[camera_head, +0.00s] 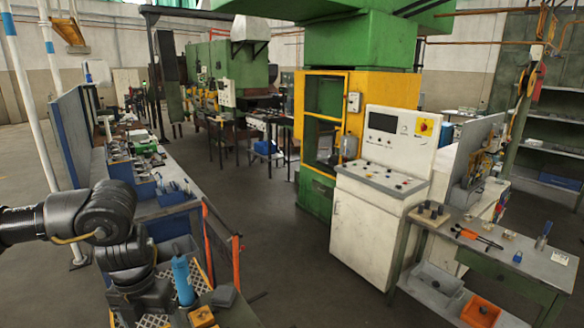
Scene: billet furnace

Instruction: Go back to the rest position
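My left arm comes in from the left edge, with its black joints bent downward. My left gripper (142,300) is low at the bottom left, over a yellow-edged perforated tray. Its fingertips are not clearly visible, so I cannot tell whether it is open or shut, or whether it holds anything. A blue bottle (183,280) stands just right of it; I cannot tell whether they touch. My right arm and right gripper are not in view.
A cluttered workbench (167,207) with blue bins runs along the left. A white control console (363,235) stands before the green and yellow press (318,190). A metal table (512,258) with small tools is at right. The grey floor (285,275) between them is clear.

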